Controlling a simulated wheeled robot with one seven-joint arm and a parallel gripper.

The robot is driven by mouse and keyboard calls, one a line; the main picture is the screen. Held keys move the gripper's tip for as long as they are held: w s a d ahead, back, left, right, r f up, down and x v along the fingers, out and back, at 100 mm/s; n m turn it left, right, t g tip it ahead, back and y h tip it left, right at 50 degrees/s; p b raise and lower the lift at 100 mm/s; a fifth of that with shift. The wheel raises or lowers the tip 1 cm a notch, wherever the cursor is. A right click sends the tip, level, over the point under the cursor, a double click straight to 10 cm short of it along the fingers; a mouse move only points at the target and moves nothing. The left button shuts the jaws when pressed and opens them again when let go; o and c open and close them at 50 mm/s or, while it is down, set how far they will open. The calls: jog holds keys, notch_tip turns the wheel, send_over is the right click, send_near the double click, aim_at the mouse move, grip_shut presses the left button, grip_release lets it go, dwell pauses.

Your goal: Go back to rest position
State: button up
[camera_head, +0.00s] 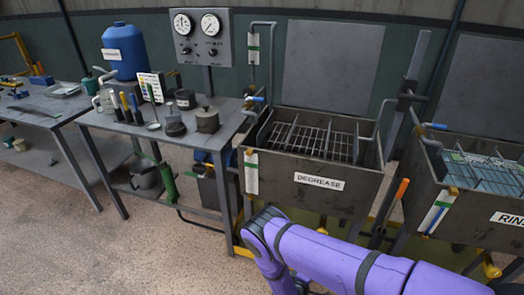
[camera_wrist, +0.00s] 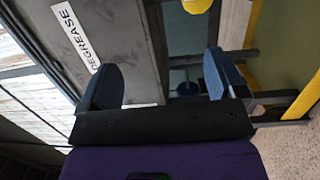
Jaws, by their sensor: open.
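My gripper (camera_wrist: 162,88) is open in the wrist view, with its two blue fingers wide apart and nothing between them. Behind the fingers are the dark front of the tank labelled DEGREASE (camera_wrist: 118,18) and a gap below it. In the head view my purple arm reaches along the bottom right, in front of and below the same tank (camera_head: 274,184). My gripper itself is not visible in the head view.
A wire rack (camera_head: 318,139) sits in the DEGREASE tank. A RINSE tank (camera_head: 460,215) stands to its right. A bench (camera_head: 108,121) with pots, tools and a blue drum (camera_head: 124,50) is at left. The speckled floor (camera_head: 50,225) at front left is clear.

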jog(key=w+r+m+g+h, duration=0.3)
jog(key=w+r+g, duration=0.15)
jog(key=r, duration=0.75)
jog(key=w+r+m+g+h, duration=0.3)
jog(key=w+r+h, duration=0.15)
jog(key=r, duration=0.65)
jog(key=s+d+r+m+g+y, duration=0.1)
jog(key=d+r+m+g, duration=0.25)
jog(key=r, duration=0.85)
jog(key=d+r+m+g+y, duration=0.2)
jog(key=d+r+g, duration=0.15)
jog(key=r, duration=0.75)
jog(key=s+d+r+m+g+y, duration=0.1)
jog(key=s+d+r+y, duration=0.2)
jog(key=s+r, duration=0.55)
jog(key=s+d+r+m+g+y, duration=0.1)
jog(key=s+d+r+g+y, duration=0.25)
jog(key=r, duration=0.85)
jog(key=s+a+r+t+y, duration=0.1)
jog(key=s+r+t+y, duration=0.2)
jog(key=s, duration=0.7)
jog(key=s+a+r+n+t+y, duration=0.1)
jog(key=s+r+t+y, duration=0.2)
jog(key=s, duration=0.7)
jog(key=shift+s+r+t+y, duration=0.3)
jog(key=shift+r+t, duration=0.7)
jog(key=shift+r, duration=0.45)
